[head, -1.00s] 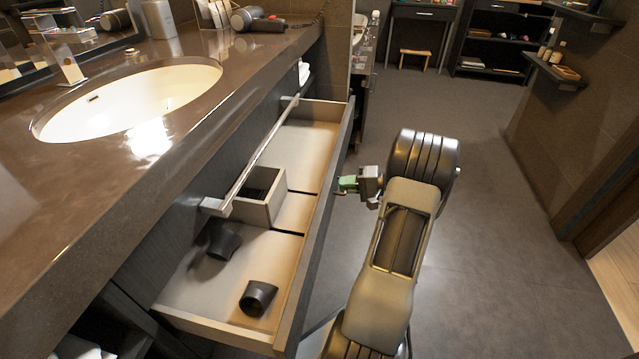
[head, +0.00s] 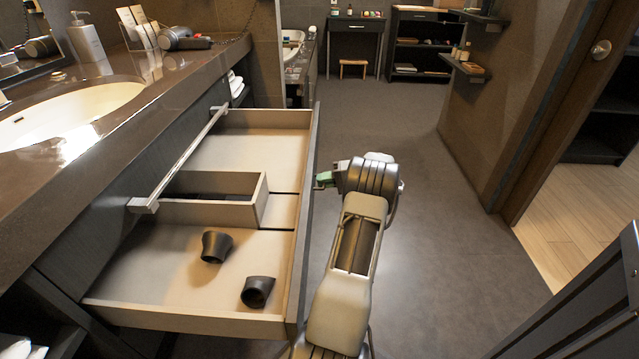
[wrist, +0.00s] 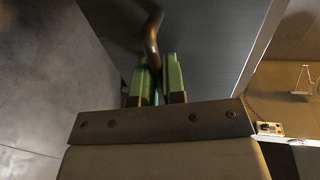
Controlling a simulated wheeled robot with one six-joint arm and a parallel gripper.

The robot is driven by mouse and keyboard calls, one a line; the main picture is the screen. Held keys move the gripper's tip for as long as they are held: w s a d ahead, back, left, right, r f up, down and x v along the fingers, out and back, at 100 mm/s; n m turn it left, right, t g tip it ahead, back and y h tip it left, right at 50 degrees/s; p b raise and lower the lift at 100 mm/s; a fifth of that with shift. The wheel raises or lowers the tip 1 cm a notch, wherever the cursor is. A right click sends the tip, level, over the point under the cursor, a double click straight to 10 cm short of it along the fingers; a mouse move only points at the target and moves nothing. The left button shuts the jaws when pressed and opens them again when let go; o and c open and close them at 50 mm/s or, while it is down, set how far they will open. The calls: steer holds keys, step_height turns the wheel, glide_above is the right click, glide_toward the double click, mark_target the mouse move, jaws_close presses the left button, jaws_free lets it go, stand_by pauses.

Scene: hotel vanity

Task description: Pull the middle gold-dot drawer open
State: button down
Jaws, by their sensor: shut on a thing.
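A drawer (head: 180,290) under the vanity counter stands wide open in the head view. Its light inside holds a small open box and two black nozzle-like pieces. Its dark front face (wrist: 210,40) shows in the wrist view, with a curved bronze handle (wrist: 153,38) on it. My gripper (head: 322,180) is at the outer side of the drawer front. In the wrist view its green fingers (wrist: 158,75) are shut on the handle, one on each side. No gold dot is visible; the outer front is mostly hidden in the head view.
A metal bar (head: 185,160) runs along the counter front above the drawer. The counter (head: 130,125) carries a sink, a soap bottle and a hair dryer. Open floor (head: 440,240) lies to the right, with a dark panel at the lower right.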

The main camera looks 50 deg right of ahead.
steer(key=shift+d+r, duration=0.1)
steer(key=shift+d, duration=0.05)
steer(key=c, duration=1.4)
jaws_free()
steer(key=shift+o, duration=0.8)
steer(key=p+v, duration=0.3)
steer(key=v, duration=1)
steer(key=shift+s+p, duration=0.35)
steer(key=shift+d, duration=0.1)
